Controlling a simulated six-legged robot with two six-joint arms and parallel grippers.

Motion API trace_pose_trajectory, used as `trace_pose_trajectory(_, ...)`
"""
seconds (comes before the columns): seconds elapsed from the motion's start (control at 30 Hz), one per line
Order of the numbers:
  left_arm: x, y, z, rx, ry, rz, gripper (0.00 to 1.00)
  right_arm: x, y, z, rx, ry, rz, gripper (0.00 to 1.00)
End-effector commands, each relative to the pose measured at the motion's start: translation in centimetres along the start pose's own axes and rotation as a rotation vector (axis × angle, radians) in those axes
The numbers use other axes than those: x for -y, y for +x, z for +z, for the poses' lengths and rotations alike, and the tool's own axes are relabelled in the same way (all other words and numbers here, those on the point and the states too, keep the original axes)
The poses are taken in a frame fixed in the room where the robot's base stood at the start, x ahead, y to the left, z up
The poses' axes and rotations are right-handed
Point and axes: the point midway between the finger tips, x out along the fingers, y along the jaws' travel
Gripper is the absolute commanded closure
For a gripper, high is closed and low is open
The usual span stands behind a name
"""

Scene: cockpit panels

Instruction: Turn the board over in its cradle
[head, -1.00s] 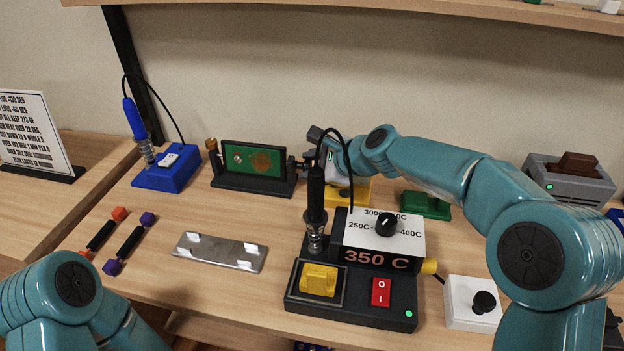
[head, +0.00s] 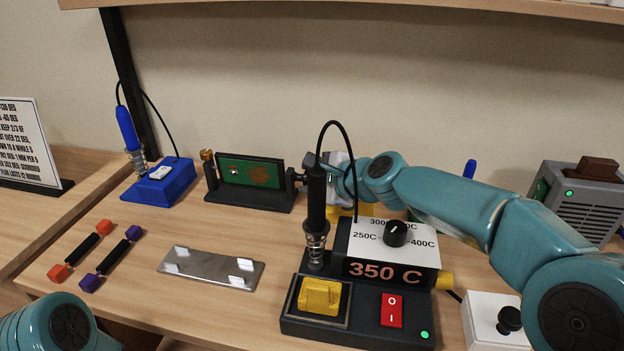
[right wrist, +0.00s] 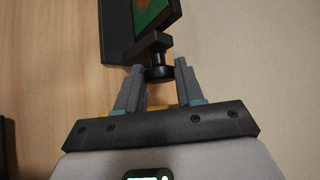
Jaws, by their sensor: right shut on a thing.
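The green board (head: 250,173) stands roughly upright in a dark frame on its black cradle (head: 245,200), at the back left of centre in the head view. It has a brown patch and a small red and white spot. A brass knob (head: 207,156) tops the cradle's left post. A black knob (right wrist: 158,73) sticks out from its right end. My right gripper (right wrist: 157,80) is shut on this black knob, one finger on each side. In the head view the soldering iron partly hides the fingers. The right wrist view shows only the board's corner. My left gripper is out of view.
A soldering station (head: 360,310) reading 350 C, with its upright black iron (head: 316,200) and cable, stands in front of my right arm. A blue iron stand (head: 160,182) is left of the cradle. A metal plate (head: 212,268) lies in front, with free table between.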

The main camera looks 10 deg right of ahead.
Motion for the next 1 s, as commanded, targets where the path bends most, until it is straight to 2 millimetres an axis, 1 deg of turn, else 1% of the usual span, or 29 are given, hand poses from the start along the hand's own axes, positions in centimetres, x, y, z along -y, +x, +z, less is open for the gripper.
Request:
trace_pose_trajectory(0.03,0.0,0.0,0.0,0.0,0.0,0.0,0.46,0.0,0.0,0.0,0.001,-0.001,0.001,0.6)
trace_pose_trajectory(0.07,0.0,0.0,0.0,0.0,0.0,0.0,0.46,0.0,0.0,0.0,0.001,-0.001,0.001,0.5)
trace_pose_trajectory(0.1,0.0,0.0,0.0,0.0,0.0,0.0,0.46,0.0,0.0,0.0,0.001,-0.001,0.001,0.37)
trace_pose_trajectory(0.37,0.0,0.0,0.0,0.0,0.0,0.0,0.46,0.0,0.0,0.0,0.0,0.0,0.001,0.37)
trace_pose_trajectory(0.47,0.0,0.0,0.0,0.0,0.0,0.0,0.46,0.0,-0.4,0.0,0.0,0.0,0.0,0.37)
trace_pose_trajectory(0.5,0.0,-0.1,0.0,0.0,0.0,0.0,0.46,0.1,-0.8,0.0,0.0,0.0,0.0,0.37)
trace_pose_trajectory(0.57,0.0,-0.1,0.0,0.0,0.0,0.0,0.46,0.1,-1.8,0.0,0.0,0.0,-0.001,0.37)
trace_pose_trajectory(0.63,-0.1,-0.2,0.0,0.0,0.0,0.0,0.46,0.1,-3.3,0.0,0.0,0.0,-0.002,0.37)
trace_pose_trajectory(0.9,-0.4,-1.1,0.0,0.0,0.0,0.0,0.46,0.3,-10.7,0.1,-0.001,0.0,-0.004,0.37)
trace_pose_trajectory(1.0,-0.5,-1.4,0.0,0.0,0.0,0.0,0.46,0.2,-12.9,0.1,-0.001,0.0,-0.003,0.37)
